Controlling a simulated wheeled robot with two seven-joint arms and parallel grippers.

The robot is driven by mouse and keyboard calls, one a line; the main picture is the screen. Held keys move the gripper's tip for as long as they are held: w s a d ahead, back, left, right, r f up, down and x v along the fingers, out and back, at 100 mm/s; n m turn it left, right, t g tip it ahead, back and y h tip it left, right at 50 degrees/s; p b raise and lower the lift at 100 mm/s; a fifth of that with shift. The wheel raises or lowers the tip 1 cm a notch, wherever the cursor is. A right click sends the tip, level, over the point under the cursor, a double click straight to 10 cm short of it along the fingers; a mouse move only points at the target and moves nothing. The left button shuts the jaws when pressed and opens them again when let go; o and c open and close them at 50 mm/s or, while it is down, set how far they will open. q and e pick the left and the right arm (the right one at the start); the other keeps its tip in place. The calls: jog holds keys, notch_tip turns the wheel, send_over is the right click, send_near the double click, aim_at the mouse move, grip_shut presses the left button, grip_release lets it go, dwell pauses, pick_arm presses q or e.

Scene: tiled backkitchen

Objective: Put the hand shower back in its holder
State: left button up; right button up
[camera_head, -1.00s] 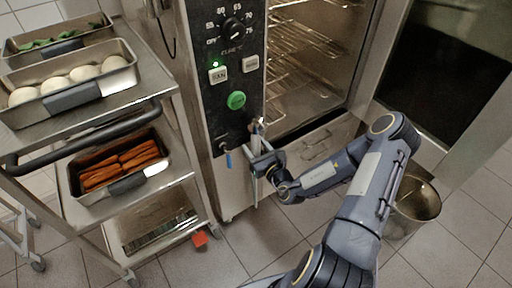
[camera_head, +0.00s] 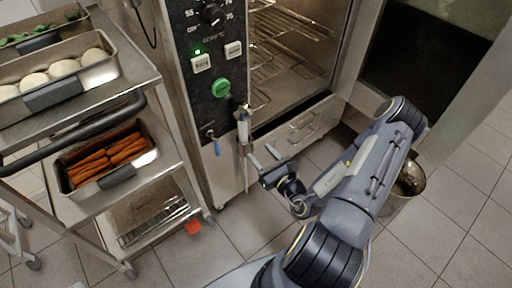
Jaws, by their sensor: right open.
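The hand shower (camera_head: 243,128) is a slim white and metal piece. It hangs upright at the lower right corner of the oven's black control panel, beside the open oven chamber. A thin hose or rod runs down below it. The holder is largely hidden behind it. My right gripper (camera_head: 262,159) is open and empty, a little below and to the right of the hand shower, apart from it. My left gripper is not in view.
The oven's control panel (camera_head: 205,75) has a knob and a green button. A blue-handled valve (camera_head: 214,143) sticks out at its lower left. A trolley (camera_head: 165,155) with trays stands at the left. A metal bucket (camera_head: 408,185) stands behind my right arm.

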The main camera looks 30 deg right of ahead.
jog(key=s+a+r+n+g+y, duration=0.1)
jog(key=a+r+n+g+y, duration=0.2)
jog(key=a+r+n+y, duration=0.9)
jog(key=s+a+r+n+g+y, duration=0.45)
jog(key=s+a+n+g, duration=0.3)
jog(key=n, duration=0.25)
jog(key=s+n+g+h, duration=0.6)
jog(key=s+n+h, duration=0.1)
jog(key=s+n, duration=0.15)
jog(key=d+r+n+t+h, duration=0.2)
jog(key=d+n+t+h, duration=0.1)
jog(key=d, duration=0.5)
jog(key=t+h, duration=0.1)
jog(key=h, duration=0.1)
jog(key=shift+s+n+h, duration=0.25)
jog(key=shift+n+h, duration=0.1)
jog(key=shift+r+t, duration=0.1)
jog(key=shift+t, duration=0.15)
notch_tip(320, 180, up, 18)
jog(key=p, duration=1.8)
